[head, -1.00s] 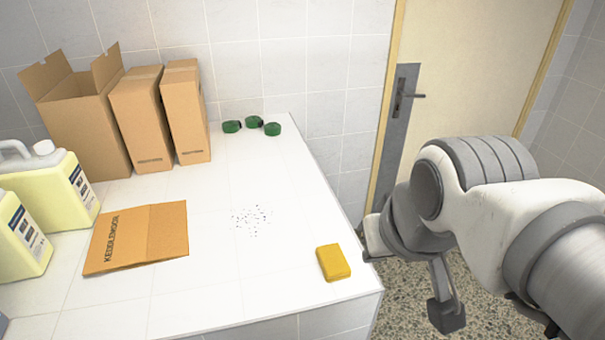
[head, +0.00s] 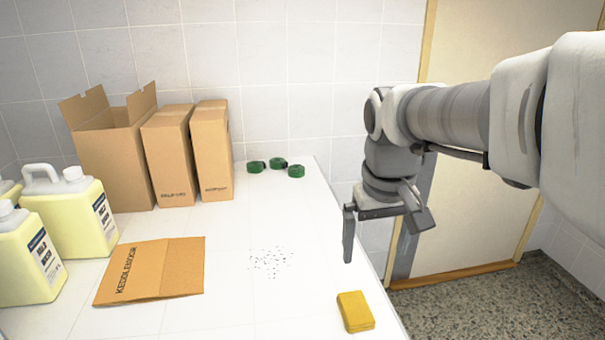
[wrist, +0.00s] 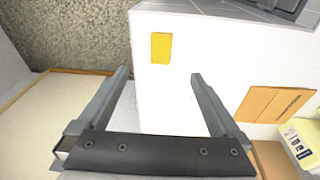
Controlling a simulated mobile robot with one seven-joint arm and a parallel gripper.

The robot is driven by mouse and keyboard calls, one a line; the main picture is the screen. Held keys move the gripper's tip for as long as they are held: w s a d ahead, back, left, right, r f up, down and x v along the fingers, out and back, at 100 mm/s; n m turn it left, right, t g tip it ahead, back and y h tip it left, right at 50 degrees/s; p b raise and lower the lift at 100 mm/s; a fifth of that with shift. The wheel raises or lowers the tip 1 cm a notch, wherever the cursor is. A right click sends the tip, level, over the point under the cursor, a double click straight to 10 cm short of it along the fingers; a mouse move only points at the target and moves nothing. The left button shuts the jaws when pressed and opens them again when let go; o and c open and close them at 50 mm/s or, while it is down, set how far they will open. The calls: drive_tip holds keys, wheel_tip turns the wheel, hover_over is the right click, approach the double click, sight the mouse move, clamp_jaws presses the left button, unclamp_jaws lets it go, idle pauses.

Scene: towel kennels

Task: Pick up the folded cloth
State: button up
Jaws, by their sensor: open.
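The folded cloth, a small yellow-orange block shape (head: 355,311), lies on the white tiled counter (head: 225,310) near its front right edge. It also shows in the wrist view (wrist: 161,48), beyond my fingertips and a little left of the middle between them. My gripper (wrist: 160,76) is open and empty, with its two fingers well apart. In the head view my gripper (head: 375,240) hangs above the counter's right edge, behind and above the cloth, apart from it. One finger shows clearly there.
A flat cardboard piece (head: 150,270) and a patch of dark specks (head: 270,262) lie left of the cloth. Several yellow jugs (head: 72,212) and cardboard boxes (head: 170,160) stand at left and back. Green rolls (head: 278,164) sit at the back. The counter around the cloth is clear.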

drive_tip(key=g+b, duration=0.2)
approach(355, 307)
drive_tip(key=shift+n+y, duration=0.3)
drive_tip(key=f, duration=0.8)
drive_tip(key=shift+d+f, duration=0.3)
drive_tip(key=shift+f, duration=0.1)
drive_tip(key=shift+c, duration=0.3)
drive_tip(key=c, duration=1.2)
